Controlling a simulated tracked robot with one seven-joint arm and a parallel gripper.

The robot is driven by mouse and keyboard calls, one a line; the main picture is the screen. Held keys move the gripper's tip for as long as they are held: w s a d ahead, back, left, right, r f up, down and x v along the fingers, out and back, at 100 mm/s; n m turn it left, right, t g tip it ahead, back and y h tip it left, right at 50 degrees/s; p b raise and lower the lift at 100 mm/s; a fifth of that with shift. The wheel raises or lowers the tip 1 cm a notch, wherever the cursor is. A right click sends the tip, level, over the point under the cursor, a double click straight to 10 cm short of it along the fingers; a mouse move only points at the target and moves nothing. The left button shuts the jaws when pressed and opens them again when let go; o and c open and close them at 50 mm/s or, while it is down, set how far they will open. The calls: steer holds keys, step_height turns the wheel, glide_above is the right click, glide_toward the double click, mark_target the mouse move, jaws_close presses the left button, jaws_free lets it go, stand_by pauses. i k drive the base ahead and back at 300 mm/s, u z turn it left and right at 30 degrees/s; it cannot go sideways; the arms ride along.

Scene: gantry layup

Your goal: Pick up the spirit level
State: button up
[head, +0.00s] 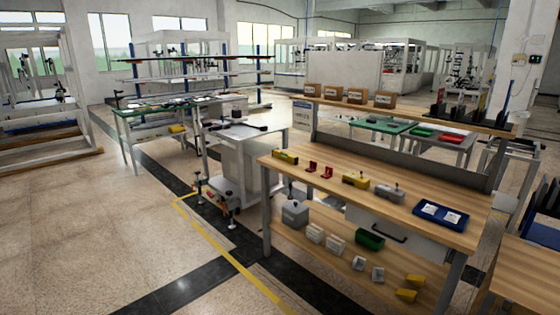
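A wooden workbench (420,183) stands at the right in the head view. A small long yellow block with dark marks (285,157) lies near the left end of its top and looks most like the spirit level. A second yellow piece (355,180) lies near the middle of the top, and it is too small to tell for sure what it is. My gripper is not in view.
Red pieces (319,169), a grey block (389,193) and a blue tray (440,214) also stand on the bench. Boxes (355,96) line the shelf above. Bins and blocks fill the lower shelf. The floor at the front left (90,220) is clear.

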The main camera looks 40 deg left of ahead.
mark_target(290, 159)
steer(key=u, duration=1.55)
steer(key=k, duration=0.9)
steer(key=u, duration=0.05)
steer(key=i, duration=1.9)
steer(key=u, duration=0.05)
